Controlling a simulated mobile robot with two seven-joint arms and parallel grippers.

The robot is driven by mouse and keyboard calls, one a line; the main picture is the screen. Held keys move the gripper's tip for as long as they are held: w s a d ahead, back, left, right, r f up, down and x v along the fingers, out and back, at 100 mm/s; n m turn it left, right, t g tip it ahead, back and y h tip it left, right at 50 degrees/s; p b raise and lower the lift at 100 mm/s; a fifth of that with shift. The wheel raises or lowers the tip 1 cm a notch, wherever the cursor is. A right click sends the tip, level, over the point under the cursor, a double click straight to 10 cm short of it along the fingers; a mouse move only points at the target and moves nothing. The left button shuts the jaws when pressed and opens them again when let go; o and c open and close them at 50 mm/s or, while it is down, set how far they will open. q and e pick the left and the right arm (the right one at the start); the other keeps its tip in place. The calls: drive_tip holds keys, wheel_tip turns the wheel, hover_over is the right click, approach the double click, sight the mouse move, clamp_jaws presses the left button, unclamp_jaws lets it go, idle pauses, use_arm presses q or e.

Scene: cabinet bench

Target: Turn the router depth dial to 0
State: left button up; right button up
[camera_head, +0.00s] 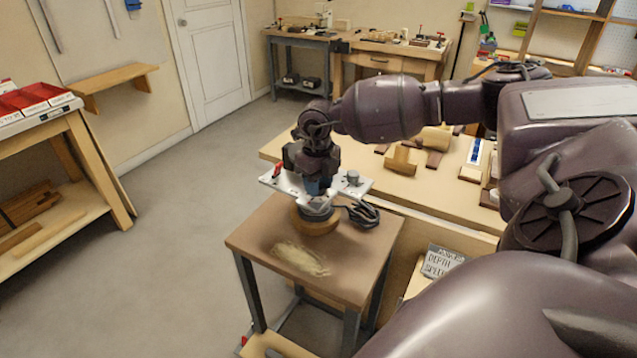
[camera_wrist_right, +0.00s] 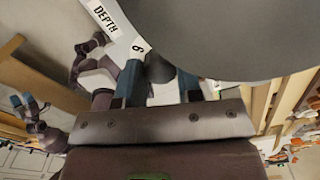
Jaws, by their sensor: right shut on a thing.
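The router (camera_head: 317,212) stands upright on a small brown-topped table, with a pale plate (camera_head: 286,184) on top and a round wooden base. My right gripper (camera_head: 313,186) reaches down onto its top from above. The dial's exact setting cannot be read. A large grey rounded body fills the upper right there.
The small table (camera_head: 352,275) has a pale dusty patch at its front. A black coiled cord (camera_head: 362,213) lies beside the router. A workbench (camera_head: 412,193) with wooden pieces stands behind. A sign with DEPTH on it (camera_head: 441,262) is at the right. Open floor lies left.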

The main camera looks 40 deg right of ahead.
drive_tip(key=shift+r+m+p, duration=0.1)
drive_tip(key=shift+m+p, duration=0.3)
drive_tip(key=shift+m, duration=0.5)
drive_tip(key=m+p, duration=0.1)
drive_tip(key=m, duration=0.1)
drive_tip(key=shift+m, duration=0.3)
drive_tip(key=m+p, duration=0.2)
drive_tip(key=m, duration=0.2)
drive_tip(key=m+p, duration=0.1)
drive_tip(key=m, duration=0.3)
drive_tip(key=shift+p, duration=0.3)
drive_tip(key=m+p, duration=0.1)
drive_tip(key=m, duration=0.2)
drive_tip(key=shift+m, duration=0.3)
drive_tip(key=m+p, duration=0.1)
drive_tip(key=m, duration=0.2)
drive_tip(key=shift+p, duration=0.4)
use_arm(q)
wheel_tip(320, 180, up, 10)
drive_tip(key=w, duration=0.1)
drive_tip(key=shift+f+t, duration=0.2)
drive_tip(key=shift+t, duration=0.1)
use_arm(e)
drive_tip(key=shift+m, duration=0.5)
use_arm(q)
drive_tip(key=shift+w+r, duration=0.1)
drive_tip(key=shift+w, duration=0.05)
use_arm(e)
drive_tip(key=o, duration=0.6)
